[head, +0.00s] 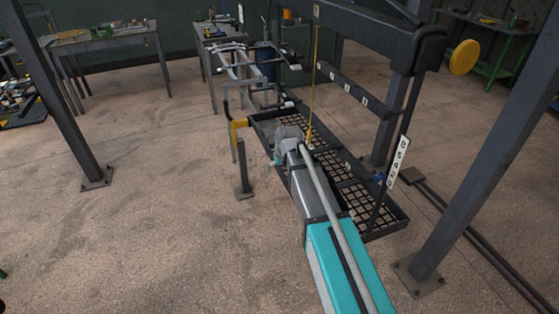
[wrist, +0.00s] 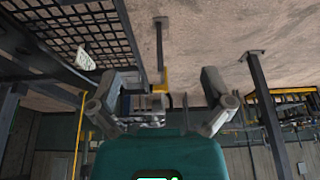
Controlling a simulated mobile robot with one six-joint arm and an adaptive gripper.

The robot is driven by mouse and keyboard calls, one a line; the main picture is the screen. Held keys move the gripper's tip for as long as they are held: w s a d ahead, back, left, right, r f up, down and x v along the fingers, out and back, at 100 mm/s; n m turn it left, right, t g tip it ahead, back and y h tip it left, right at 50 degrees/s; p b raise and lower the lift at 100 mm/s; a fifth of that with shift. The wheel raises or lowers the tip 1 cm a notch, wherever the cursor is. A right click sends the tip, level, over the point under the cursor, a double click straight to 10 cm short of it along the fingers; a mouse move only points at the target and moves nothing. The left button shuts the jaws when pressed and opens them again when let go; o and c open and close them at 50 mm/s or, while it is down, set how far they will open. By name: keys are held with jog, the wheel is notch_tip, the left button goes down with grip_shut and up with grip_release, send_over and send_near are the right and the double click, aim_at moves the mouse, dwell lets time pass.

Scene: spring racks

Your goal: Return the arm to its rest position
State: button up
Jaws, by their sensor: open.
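My arm stretches forward from the bottom right in the head view, its teal and grey links over the edge of a dark mesh rack. My gripper (head: 288,143) is at its far end, small and partly hidden by the arm. In the wrist view my gripper (wrist: 165,100) shows its two grey fingers spread wide apart. Nothing is between the fingers, and the gripper is empty.
The mesh rack (head: 397,222) lies under and right of my arm, with a yellow bracket (head: 238,123) at its left corner. A short post (head: 243,170) and dark columns (head: 60,95) stand on the floor. Workbenches (head: 100,40) stand behind. Floor at left is clear.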

jog(key=s+d+m+g, duration=0.1)
jog(key=s+d, duration=0.3)
jog(key=s, duration=0.4)
jog(key=s+d+m+g+h, duration=0.1)
jog(key=s+d, duration=0.3)
jog(key=s, duration=0.4)
jog(key=s+d+f+m+g, duration=0.1)
jog(key=s+d+g, duration=0.1)
jog(key=s+d, duration=0.3)
jog(key=s, duration=0.3)
jog(key=shift+s+m, duration=0.2)
jog(key=shift+m, duration=0.1)
